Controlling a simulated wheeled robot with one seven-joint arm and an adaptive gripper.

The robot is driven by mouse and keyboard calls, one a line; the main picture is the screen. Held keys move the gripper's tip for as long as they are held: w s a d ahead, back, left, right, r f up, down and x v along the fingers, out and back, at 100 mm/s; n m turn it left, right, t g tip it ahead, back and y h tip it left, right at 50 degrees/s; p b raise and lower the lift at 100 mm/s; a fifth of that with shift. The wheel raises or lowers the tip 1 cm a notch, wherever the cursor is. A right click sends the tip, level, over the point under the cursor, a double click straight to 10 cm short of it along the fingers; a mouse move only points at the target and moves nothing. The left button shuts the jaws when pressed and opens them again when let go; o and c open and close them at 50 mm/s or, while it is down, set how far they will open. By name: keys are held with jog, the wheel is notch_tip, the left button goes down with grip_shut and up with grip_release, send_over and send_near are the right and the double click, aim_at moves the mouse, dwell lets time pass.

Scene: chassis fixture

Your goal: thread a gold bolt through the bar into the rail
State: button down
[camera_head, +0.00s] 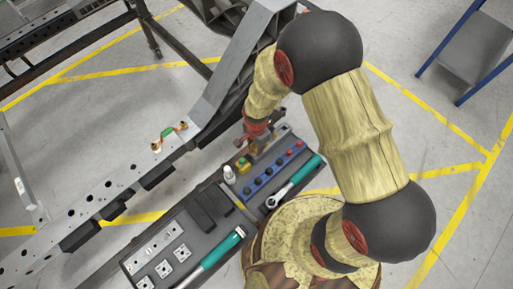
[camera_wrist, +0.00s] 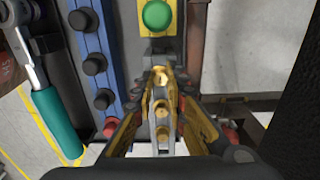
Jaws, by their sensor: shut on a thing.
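My gripper (camera_head: 256,146) is low over the right end of the tool tray, beside the yellow block. In the wrist view its fingers (camera_wrist: 162,82) are closed around a gold bolt (camera_wrist: 161,77) at a narrow grey strip with more gold pieces along it. The bolt's lower part is hidden, so I cannot tell whether it is clear of the strip. The long grey rail (camera_head: 95,199) with holes runs across the left. A small bar (camera_head: 170,136) with a green middle and copper-coloured ends lies on the rail's upper part, apart from my gripper.
The dark tray (camera_head: 205,208) holds a yellow block with a green button (camera_wrist: 156,15), a blue strip with dark knobs (camera_wrist: 95,64), and green-handled tools (camera_head: 211,260). A large grey frame (camera_head: 238,72) rises behind, close to my arm. A blue-legged stand (camera_head: 476,48) is far right.

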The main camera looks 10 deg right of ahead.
jog(key=shift+r, duration=0.1)
jog(key=shift+r+p, duration=2.2)
jog(key=shift+r, duration=0.5)
jog(key=shift+r, duration=0.1)
